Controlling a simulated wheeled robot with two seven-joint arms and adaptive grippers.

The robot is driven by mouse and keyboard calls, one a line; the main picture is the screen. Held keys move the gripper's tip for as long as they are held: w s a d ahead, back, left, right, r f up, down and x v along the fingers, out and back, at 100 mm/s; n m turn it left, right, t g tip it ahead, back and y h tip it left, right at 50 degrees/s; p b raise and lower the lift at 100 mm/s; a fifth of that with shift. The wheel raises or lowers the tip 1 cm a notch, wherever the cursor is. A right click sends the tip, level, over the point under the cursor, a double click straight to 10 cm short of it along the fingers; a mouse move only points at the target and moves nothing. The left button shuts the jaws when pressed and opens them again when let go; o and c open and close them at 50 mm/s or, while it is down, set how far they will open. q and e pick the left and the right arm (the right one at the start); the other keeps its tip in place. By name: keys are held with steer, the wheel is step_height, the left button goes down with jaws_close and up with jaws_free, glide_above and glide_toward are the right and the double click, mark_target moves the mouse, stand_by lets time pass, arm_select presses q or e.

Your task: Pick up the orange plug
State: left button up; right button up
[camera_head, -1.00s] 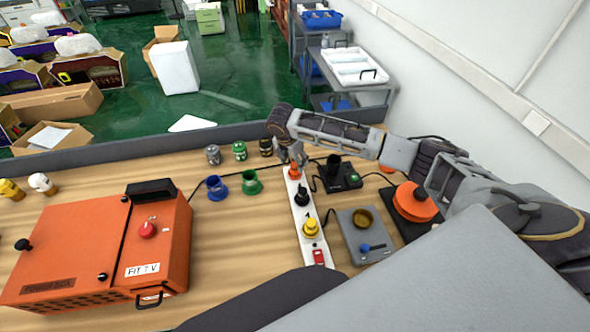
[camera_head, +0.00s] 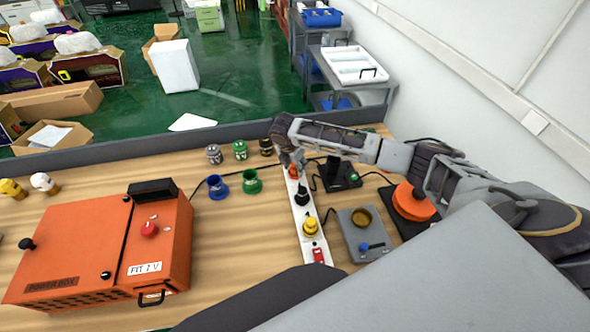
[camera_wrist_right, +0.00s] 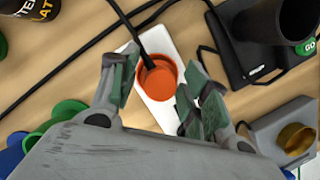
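The orange plug (camera_head: 293,174) sits at the far end of the white power strip (camera_head: 298,216). It has a round, open-topped cup shape with a black cable in the right wrist view (camera_wrist_right: 158,80). My right gripper (camera_head: 293,164) is right above it, pointing down, and partly covers it in the head view. In the right wrist view my right gripper's fingers (camera_wrist_right: 160,98) are spread open on the two sides of the plug, with nothing held. Whether a finger touches the plug cannot be told. My left gripper is not in view.
A black plug (camera_head: 302,196), a yellow plug (camera_head: 310,227) and a red switch (camera_head: 318,255) line the strip. A black device with a green button (camera_head: 340,176) stands close on the right. The orange power box (camera_head: 100,250) fills the left; blue and green cups stand between.

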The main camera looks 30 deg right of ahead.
steer(key=c, duration=0.6)
steer(key=shift+r, duration=0.1)
steer(key=shift+r+b, duration=0.85)
steer(key=shift+r, duration=4.1)
